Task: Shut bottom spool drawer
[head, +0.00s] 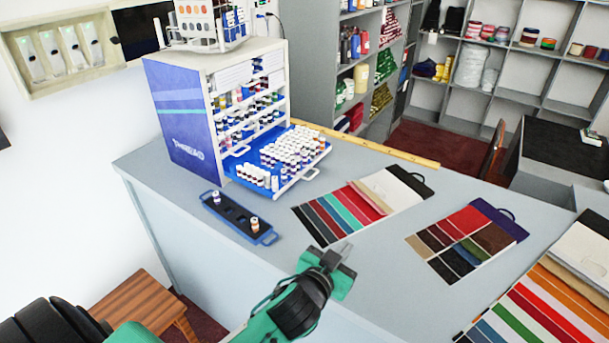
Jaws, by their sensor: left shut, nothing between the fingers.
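The spool cabinet (181,120) is a white and blue case at the counter's back left. Its bottom spool drawer (318,152) stands pulled out to the right, blue, with many white-capped spools in it. A pale handle (311,174) shows at its front right corner. The drawers above it look pushed in. My left gripper (345,254) is shut and empty over the counter, in front of the drawer and well apart from it. My right gripper is not in view.
A blue tray (219,209) with two spools lies on the counter before the cabinet. Swatch cards (348,206) (465,240) lie right of the drawer. A yellow ruler (370,145) runs along the back edge. A wooden stool (135,303) stands at lower left.

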